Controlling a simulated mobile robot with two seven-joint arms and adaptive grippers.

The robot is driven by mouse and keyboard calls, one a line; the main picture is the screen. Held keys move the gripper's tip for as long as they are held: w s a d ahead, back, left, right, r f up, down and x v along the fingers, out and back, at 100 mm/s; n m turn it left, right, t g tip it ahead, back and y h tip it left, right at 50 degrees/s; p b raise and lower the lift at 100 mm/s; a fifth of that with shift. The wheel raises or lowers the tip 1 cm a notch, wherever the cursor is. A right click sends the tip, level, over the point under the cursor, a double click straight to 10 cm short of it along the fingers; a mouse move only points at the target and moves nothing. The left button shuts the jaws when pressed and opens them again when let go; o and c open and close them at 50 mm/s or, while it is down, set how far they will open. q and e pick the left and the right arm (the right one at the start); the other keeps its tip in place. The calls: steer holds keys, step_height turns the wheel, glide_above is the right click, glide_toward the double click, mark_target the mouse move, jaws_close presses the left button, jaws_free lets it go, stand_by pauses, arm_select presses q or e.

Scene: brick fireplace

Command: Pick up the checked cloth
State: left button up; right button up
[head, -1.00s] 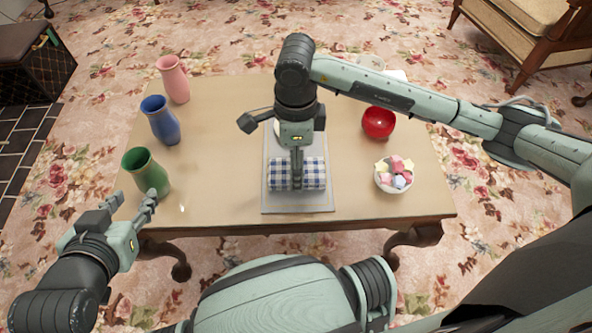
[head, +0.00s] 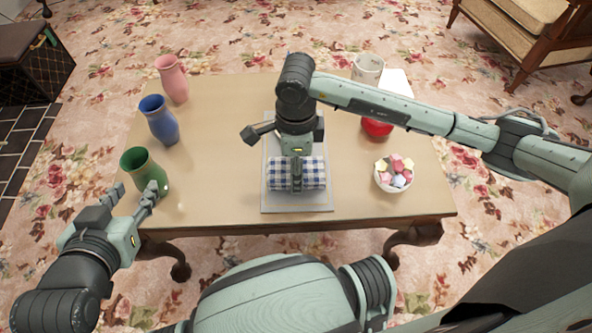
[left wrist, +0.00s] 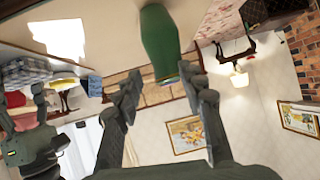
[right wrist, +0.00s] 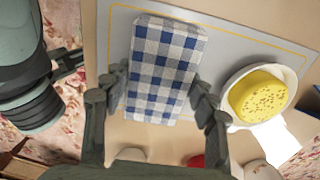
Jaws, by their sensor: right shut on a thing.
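The blue-and-white checked cloth (head: 314,174) is a folded bundle on a grey mat (head: 318,204) at the middle of the table. It also shows in the right wrist view (right wrist: 163,70). My right gripper (head: 297,182) reaches down over the cloth and is shut on it; in the right wrist view its fingers lie along the cloth's two sides. The cloth still appears at mat level. My left gripper (head: 134,192) is open and empty at the table's left front, close to a green vase (head: 142,168), which shows beyond its fingers in the left wrist view (left wrist: 159,45).
A blue vase (head: 160,120) and a pink vase (head: 172,78) stand behind the green one. Right of the mat are a bowl of colourful pieces (head: 391,180), a red bowl (head: 376,129) and a patterned mug (head: 367,69). A yellow sponge (right wrist: 262,98) sits in a white dish beside the cloth.

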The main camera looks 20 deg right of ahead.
steer(key=shift+r, duration=0.55)
steer(key=r, duration=0.2)
steer(key=w+a+r, duration=0.1)
steer(key=shift+r, duration=0.4)
steer(key=w+a+r, duration=0.6)
steer(key=w+a, duration=0.1)
steer(key=shift+a, duration=0.25)
